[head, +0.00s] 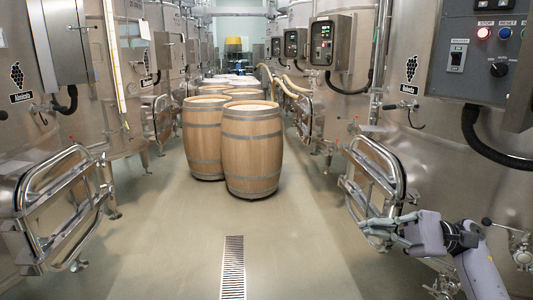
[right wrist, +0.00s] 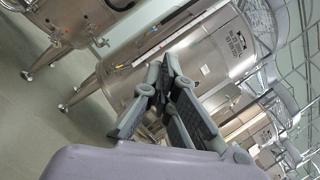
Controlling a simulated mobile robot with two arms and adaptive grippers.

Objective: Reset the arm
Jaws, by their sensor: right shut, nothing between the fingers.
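My right gripper (head: 372,231) is at the lower right of the head view, in front of the right-hand vat's hatch. Its fingers point left and it holds nothing. In the right wrist view the gripper's dark fingers (right wrist: 163,95) are together with nothing between them. From the head view I cannot tell if the gripper touches the hatch frame (head: 375,175) behind it. My left gripper is in neither view.
Steel vats line both sides of the aisle. A hatch with bar handles (head: 60,205) juts out at left. Wooden barrels (head: 251,150) stand in the middle, with more behind. A control panel (head: 480,55) is at upper right. The floor around the drain grate (head: 232,268) is clear.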

